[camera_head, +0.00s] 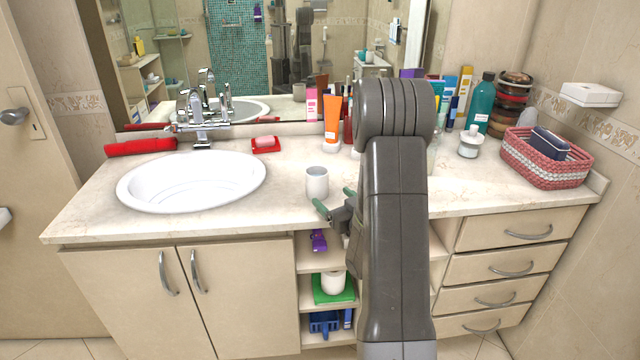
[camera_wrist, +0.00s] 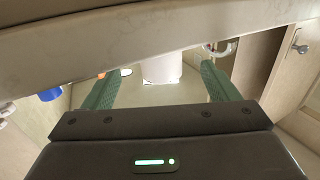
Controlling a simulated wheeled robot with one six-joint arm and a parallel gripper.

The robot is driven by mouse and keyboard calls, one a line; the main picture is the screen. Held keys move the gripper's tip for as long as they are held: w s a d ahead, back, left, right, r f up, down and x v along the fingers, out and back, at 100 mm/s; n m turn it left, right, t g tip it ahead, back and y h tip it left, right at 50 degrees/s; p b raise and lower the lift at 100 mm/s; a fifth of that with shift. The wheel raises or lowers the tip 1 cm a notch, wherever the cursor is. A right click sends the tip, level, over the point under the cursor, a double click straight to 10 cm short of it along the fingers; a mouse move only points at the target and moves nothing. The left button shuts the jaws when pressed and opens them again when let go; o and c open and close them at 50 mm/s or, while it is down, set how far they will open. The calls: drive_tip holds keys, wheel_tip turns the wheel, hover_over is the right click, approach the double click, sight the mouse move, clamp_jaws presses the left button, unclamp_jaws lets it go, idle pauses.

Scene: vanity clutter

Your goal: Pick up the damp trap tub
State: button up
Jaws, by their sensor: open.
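A white round tub (camera_head: 333,282), which looks like the damp trap tub, stands on a green item (camera_head: 335,296) in the open shelves under the counter. My gripper (camera_head: 335,200) is open and empty, in front of the counter edge and higher than that tub. My arm hides the right part of the shelves. In the wrist view a white tub (camera_wrist: 162,68) shows beyond and between the green fingers of my gripper (camera_wrist: 160,90), below the counter edge and apart from them. Its top is hidden by that edge.
The counter edge (camera_wrist: 100,37) crosses above the fingers. A white cup (camera_head: 317,182) stands on the counter near its front. A purple item (camera_head: 319,240) lies on the upper shelf, and a blue basket (camera_head: 324,322) on the lowest. Cabinet doors (camera_head: 130,300) and drawers (camera_head: 512,265) flank the shelves.

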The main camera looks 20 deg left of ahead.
sight(323, 188)
drive_tip(key=p+x, duration=0.2)
drive_tip(key=x, duration=0.5)
drive_tip(key=shift+w+a+r, duration=0.1)
drive_tip(key=shift+w+r, duration=0.05)
drive_tip(key=c, duration=1.3)
